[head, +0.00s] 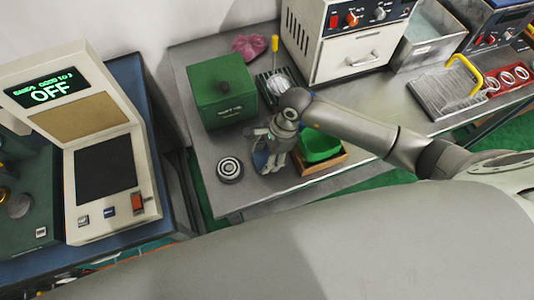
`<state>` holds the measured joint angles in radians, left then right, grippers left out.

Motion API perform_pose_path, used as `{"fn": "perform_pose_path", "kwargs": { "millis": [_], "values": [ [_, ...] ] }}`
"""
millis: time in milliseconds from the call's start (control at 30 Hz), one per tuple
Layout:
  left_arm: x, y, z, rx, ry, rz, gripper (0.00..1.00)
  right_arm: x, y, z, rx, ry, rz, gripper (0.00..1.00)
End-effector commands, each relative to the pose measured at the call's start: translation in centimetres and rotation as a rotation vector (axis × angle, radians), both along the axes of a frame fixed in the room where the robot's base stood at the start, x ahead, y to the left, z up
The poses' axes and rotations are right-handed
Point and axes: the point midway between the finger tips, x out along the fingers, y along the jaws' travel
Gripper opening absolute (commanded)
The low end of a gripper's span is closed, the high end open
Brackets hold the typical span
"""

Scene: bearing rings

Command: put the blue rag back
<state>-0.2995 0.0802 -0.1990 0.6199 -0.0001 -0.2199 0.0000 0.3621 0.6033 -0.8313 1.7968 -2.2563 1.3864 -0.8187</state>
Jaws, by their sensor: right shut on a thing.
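The blue rag (261,156) shows as a small blue patch at the fingers of my right gripper (268,162). My right gripper points down over the grey metal bench and is shut on the rag. The fingers and wrist hide much of the rag, and I cannot tell whether it touches the bench top. My left gripper is not in view.
A round bearing (230,170) lies left of the gripper. A green box (221,92) stands behind it. A pink rag (249,47) lies at the back. The bench's front-left corner is clear.

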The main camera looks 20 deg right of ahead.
Motion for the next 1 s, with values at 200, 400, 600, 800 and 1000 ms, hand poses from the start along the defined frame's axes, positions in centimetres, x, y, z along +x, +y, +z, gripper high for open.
{"fn": "perform_pose_path", "kwargs": {
  "millis": [200,400,600,800,1000],
  "values": [
    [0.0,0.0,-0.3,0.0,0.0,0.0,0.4,0.0,0.0,-0.2,0.0,0.0,0.0,0.61],
    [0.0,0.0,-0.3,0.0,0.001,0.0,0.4,0.0,0.0,-0.2,0.0,0.0,0.0,0.73],
    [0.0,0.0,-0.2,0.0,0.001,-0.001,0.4,0.0,0.0,-0.1,0.0,0.0,0.0,0.73],
    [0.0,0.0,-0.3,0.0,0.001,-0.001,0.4,0.2,-0.5,1.3,0.0,-0.005,-0.001,0.73],
    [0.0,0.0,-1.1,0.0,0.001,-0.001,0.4,0.2,-1.8,5.3,-0.001,-0.006,0.0,0.73]
  ]
}}
